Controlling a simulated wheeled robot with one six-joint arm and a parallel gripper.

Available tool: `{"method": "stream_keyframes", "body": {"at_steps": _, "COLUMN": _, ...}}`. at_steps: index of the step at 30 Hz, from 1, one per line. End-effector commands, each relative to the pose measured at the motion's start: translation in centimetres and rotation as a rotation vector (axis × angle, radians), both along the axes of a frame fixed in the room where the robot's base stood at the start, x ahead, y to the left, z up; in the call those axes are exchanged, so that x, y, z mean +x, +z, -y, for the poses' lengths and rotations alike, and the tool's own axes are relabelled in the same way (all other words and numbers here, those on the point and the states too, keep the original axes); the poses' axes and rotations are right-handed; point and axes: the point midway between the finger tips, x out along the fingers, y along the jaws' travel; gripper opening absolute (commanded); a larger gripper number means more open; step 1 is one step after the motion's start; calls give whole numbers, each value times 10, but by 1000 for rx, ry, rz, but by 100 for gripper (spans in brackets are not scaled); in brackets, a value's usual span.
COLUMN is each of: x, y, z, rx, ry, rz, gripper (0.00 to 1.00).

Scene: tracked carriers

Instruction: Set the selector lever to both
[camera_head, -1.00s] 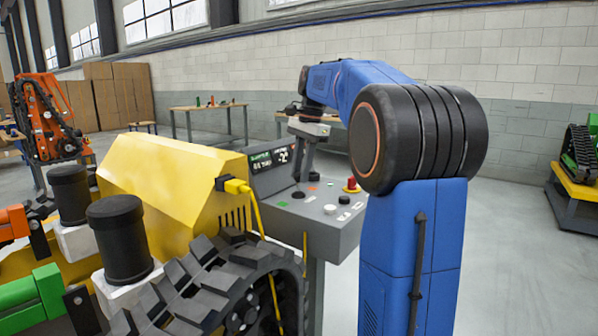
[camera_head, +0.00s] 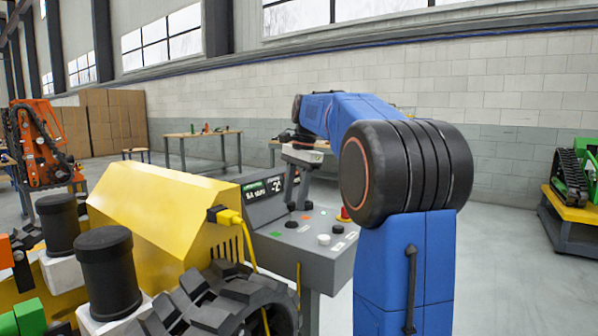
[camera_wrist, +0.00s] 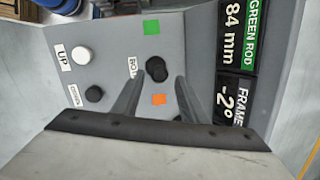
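The selector lever (camera_wrist: 156,69) is a small black knob on the grey control console, between a green sticker (camera_wrist: 151,27) and an orange sticker (camera_wrist: 158,99). The lever also shows in the head view (camera_head: 291,224). My gripper (camera_wrist: 161,79) is open and empty. Its two fingers point at the console, with the lever appearing between and slightly past the tips. I cannot tell whether they touch it. In the head view my gripper hangs above the console's rear part.
The console (camera_head: 338,262) carries a white UP button (camera_wrist: 82,55), a black button (camera_wrist: 95,94) and a red button (camera_head: 344,214). Its display (camera_wrist: 234,35) reads GREEN ROD 84 mm and FRAME -2°. A yellow tracked carrier (camera_head: 165,210) with a cable stands at the left.

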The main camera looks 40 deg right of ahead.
Motion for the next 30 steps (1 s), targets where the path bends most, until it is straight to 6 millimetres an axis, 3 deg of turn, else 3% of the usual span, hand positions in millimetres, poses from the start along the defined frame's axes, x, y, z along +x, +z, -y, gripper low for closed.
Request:
{"method": "stream_keyframes", "body": {"at_steps": 21, "x": -10, "y": 132, "z": 20, "rx": -1, "ry": 0, "rz": 2, "gripper": 39}}
{"method": "stream_keyframes", "body": {"at_steps": 30, "x": -13, "y": 159, "z": 23, "rx": -1, "ry": 0, "rz": 1, "gripper": 39}}
